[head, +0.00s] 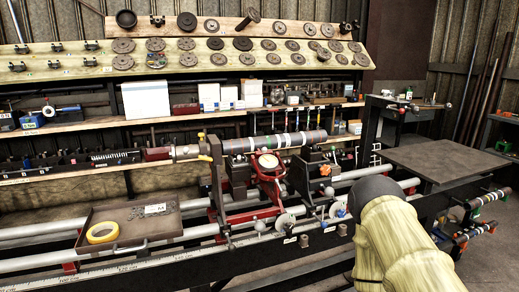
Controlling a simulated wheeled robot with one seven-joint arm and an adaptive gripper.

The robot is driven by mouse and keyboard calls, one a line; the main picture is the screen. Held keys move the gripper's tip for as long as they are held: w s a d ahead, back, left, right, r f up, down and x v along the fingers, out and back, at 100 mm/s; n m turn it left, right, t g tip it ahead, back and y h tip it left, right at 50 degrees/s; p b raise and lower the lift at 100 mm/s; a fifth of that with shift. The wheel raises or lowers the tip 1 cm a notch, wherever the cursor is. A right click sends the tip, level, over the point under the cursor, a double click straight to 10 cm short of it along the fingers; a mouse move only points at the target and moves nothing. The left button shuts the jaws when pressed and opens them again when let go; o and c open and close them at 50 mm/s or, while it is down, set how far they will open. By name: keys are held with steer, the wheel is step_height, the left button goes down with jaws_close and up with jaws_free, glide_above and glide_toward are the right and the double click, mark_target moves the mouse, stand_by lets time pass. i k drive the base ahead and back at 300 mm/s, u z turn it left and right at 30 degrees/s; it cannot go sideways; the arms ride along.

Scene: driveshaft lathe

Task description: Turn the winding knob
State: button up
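A lathe runs across the middle of the head view, with a driveshaft (275,142) mounted level on it. Several small handwheels and knobs sit along its front rail. One is a round metal handwheel (286,223), and another is a handwheel (337,210) further right. An orange knob (325,170) is on the carriage below the shaft's right end. I cannot tell which of these is the winding knob. My arm, in a pale yellow cover with a dark rounded end, reaches in at the lower right. My gripper is not visible, and nothing shows it touching a knob.
A tray (100,214) holding a yellow tape roll (103,232) sits on the left rails. A dark flat table (445,158) stands at the right. Shelves (90,127) and a sloping board (90,65) of discs line the back. Bare floor shows at the lower right.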

mark_target(325, 170)
steer(key=z, duration=0.5)
steer(key=k, duration=0.65)
steer(key=z, duration=0.55)
steer(key=i, duration=0.8)
steer(key=u, duration=0.75)
steer(key=i, duration=0.65)
steer(key=u, duration=0.45)
